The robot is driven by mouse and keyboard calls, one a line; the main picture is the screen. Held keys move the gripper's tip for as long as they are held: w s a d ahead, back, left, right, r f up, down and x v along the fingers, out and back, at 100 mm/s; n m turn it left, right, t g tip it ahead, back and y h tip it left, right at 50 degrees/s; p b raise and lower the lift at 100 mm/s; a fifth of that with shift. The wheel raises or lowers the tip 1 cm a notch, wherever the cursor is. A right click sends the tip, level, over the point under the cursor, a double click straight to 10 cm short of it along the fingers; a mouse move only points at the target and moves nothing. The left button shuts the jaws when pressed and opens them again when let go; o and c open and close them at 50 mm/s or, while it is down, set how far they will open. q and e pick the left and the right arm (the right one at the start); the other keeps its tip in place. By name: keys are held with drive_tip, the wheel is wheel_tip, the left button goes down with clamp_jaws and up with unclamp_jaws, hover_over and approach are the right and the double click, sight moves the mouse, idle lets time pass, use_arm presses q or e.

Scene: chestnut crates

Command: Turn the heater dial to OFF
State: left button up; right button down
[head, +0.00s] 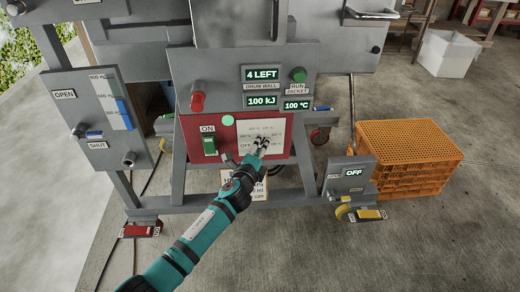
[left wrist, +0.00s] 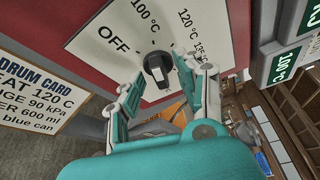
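The heater dial (left wrist: 157,68) is a dark round knob on a white plate (left wrist: 95,45) marked OFF, 100 °C, 120 °C and a further value. I cannot tell which mark it points at. In the head view the plate (head: 272,127) sits on the red panel, and my gripper mostly hides the dial. My left gripper (head: 260,146) is in front of the dial. In the left wrist view its two fingers (left wrist: 158,82) are apart, one on each side of the knob, with gaps visible. My right gripper is not in view.
A green ON switch (head: 209,145) is left of the plate on the red panel (head: 190,130). Displays (head: 261,101) read 100 kJ and 100 °C above. A drum card (left wrist: 40,95) hangs below. An orange crate stack (head: 410,145) stands on the floor at right.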

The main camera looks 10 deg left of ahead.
use_arm(q)
drive_tip(key=shift+c, duration=0.4)
clamp_jaws()
drive_tip(key=shift+f, duration=0.1)
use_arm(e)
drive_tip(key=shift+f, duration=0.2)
